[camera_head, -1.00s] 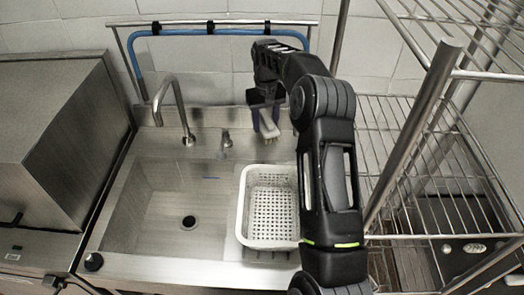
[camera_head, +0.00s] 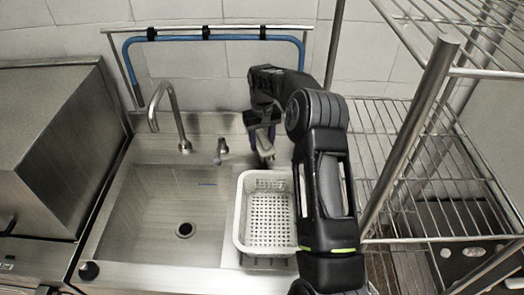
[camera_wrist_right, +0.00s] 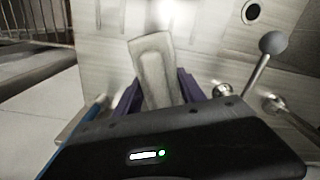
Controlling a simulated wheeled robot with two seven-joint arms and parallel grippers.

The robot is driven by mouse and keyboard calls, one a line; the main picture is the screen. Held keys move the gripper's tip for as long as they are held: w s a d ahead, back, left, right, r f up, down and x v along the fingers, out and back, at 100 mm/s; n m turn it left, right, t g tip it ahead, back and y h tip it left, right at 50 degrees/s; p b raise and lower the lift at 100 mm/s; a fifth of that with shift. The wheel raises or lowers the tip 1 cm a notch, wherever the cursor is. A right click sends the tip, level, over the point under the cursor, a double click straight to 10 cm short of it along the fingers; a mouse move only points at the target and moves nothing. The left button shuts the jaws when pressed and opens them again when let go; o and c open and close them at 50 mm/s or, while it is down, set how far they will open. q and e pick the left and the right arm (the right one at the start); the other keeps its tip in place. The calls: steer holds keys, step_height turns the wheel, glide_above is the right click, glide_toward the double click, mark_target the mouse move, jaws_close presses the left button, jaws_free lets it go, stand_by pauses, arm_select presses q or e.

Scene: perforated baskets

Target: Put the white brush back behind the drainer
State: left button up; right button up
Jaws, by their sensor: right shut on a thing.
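The white brush (camera_head: 265,146) is held in my right gripper (camera_head: 262,132), which points down just behind the white perforated drainer (camera_head: 240,214). In the right wrist view the pale brush (camera_wrist_right: 153,72) stands between the purple fingers of the gripper (camera_wrist_right: 158,92). The brush's lower end is close to the drainer's back rim; I cannot tell whether it touches the counter. My right forearm covers the drainer's right edge. My left gripper is not in view.
A steel sink basin (camera_head: 165,215) lies left of the drainer, with a tall faucet (camera_head: 180,120) and a small tap (camera_head: 221,148) behind it. A wire shelf rack (camera_head: 400,190) stands to the right. A blue hose (camera_head: 215,37) hangs along the back wall.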

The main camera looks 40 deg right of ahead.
mark_target(262, 135)
steer(key=shift+f+b, duration=0.7)
steer(key=shift+f, duration=1.3)
steer(key=shift+f, duration=0.25)
steer(key=o, duration=1.4)
steer(key=shift+r, duration=0.1)
step_height(262, 135, up, 7)
steer(key=p, duration=0.4)
steer(key=shift+r+b, duration=0.4)
steer(key=shift+r, duration=2.25)
